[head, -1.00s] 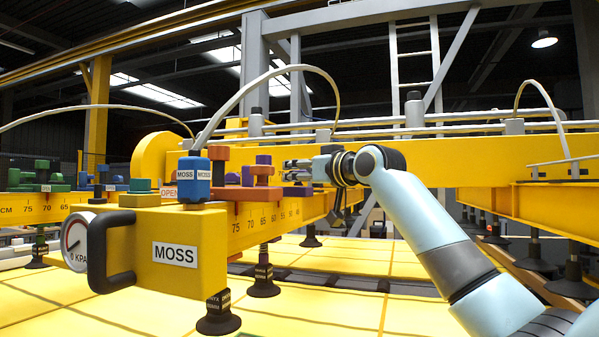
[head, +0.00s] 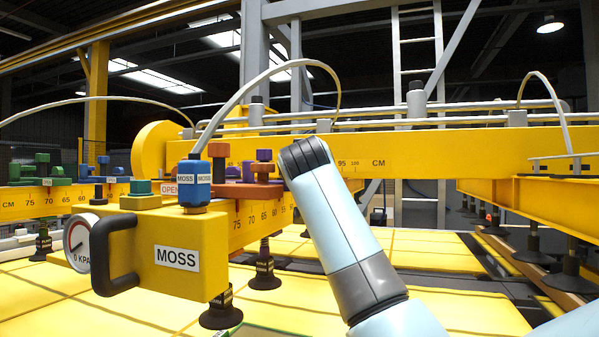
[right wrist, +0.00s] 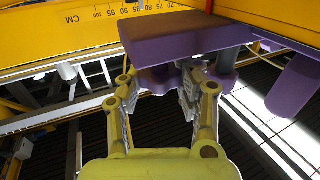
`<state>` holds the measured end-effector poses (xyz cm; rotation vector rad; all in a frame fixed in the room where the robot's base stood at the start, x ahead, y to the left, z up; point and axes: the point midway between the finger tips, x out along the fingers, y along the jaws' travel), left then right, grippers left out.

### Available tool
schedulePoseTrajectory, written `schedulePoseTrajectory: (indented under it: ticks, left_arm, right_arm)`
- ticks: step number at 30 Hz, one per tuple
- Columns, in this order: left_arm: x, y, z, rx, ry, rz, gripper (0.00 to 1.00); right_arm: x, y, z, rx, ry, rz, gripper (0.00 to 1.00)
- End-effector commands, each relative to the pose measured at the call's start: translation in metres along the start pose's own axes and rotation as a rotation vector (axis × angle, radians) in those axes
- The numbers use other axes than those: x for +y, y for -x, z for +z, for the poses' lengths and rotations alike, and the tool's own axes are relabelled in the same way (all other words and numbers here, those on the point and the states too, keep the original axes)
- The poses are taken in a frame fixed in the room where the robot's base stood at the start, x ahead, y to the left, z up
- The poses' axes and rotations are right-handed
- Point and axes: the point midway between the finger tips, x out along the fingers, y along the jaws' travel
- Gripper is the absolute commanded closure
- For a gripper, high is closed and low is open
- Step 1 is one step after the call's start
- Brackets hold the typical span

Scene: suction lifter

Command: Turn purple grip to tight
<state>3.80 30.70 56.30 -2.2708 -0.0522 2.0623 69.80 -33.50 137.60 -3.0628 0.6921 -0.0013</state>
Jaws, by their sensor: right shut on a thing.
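A purple grip (right wrist: 185,40) fills the upper middle of the right wrist view, with a broad flat bar and purple posts under it. My right gripper (right wrist: 160,82) is shut on it, with one finger on each side of its lower part. The exact contact is partly hidden by the fingers. In the head view my right arm hides the gripper and the part it holds. A small purple knob (head: 264,155) shows left of the arm there, above an orange piece. No tight mark is readable. My left gripper is not in view.
A second purple piece (right wrist: 297,85) is close on the right in the wrist view. A hose (head: 265,75) arches above.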

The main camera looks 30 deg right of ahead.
Motion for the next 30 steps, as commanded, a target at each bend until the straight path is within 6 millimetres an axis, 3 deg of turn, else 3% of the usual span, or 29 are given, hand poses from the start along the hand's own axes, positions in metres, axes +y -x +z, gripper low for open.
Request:
schedulePoseTrajectory:
  ticks: [19,20,25,30]
  left_arm:
    - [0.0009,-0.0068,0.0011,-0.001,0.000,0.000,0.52]
    - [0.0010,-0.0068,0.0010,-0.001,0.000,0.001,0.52]
    - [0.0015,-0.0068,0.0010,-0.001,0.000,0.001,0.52]
    - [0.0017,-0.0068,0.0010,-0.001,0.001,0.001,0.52]
  right_arm:
    - [-0.0002,-0.0003,0.0000,-0.001,0.001,0.058,0.98]
    - [-0.0002,-0.0003,0.0000,-0.001,0.001,0.058,0.62]
    - [-0.0001,-0.0003,0.0000,-0.001,0.001,0.058,0.40]
    - [0.0000,-0.0003,0.0000,-0.001,0.002,0.058,0.40]
